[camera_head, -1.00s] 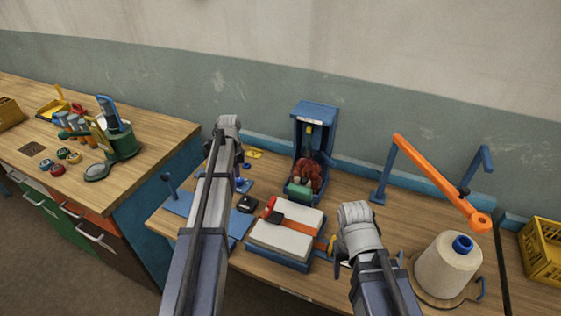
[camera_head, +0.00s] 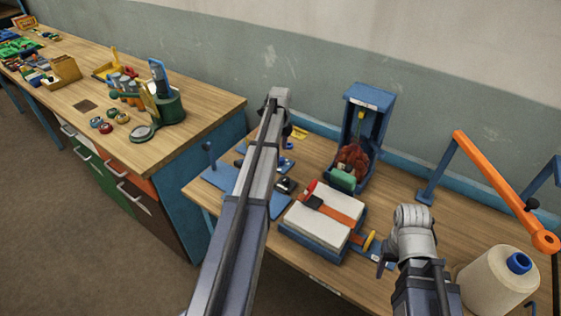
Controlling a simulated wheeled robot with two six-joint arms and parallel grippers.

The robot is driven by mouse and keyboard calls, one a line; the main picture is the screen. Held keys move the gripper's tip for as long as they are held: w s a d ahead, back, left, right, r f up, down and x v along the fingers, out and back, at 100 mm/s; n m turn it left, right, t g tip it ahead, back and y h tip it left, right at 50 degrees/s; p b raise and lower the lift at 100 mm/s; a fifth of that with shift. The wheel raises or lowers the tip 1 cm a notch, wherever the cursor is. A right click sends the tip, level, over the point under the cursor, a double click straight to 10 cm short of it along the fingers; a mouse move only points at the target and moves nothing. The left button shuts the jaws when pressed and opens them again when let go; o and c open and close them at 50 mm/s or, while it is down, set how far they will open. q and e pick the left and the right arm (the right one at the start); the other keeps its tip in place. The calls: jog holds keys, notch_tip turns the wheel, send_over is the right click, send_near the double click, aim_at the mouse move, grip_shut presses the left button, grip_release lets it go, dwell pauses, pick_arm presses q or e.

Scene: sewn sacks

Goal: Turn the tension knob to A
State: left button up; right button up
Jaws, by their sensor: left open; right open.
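A small yellow disc (camera_head: 369,241), which may be the tension knob, stands at the right side of a white sack (camera_head: 322,212) with an orange band. A small blue plate with a pale label lies beside it; its letters are too small to read. My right gripper (camera_head: 381,262) is just right of and nearer than the disc, mostly hidden behind its own wrist. It is open and appears apart from the disc. My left gripper (camera_head: 288,128) is open, farther back over the table, largely hidden by its arm. The disc's pointer setting cannot be told.
A blue upright stand (camera_head: 367,97) holds a reddish-brown bundle behind the sack. A cream thread cone (camera_head: 497,282) and an orange arm (camera_head: 500,185) stand at right. Another bench (camera_head: 205,104) at left carries a green tool holder (camera_head: 171,108) and loose items.

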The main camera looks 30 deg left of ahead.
aim_at(280, 158)
pick_arm(q)
jog(key=shift+f+b, duration=1.35)
jog(key=shift+f, duration=0.6)
pick_arm(e)
jog(key=shift+f, duration=1.9)
pick_arm(q)
grip_shut()
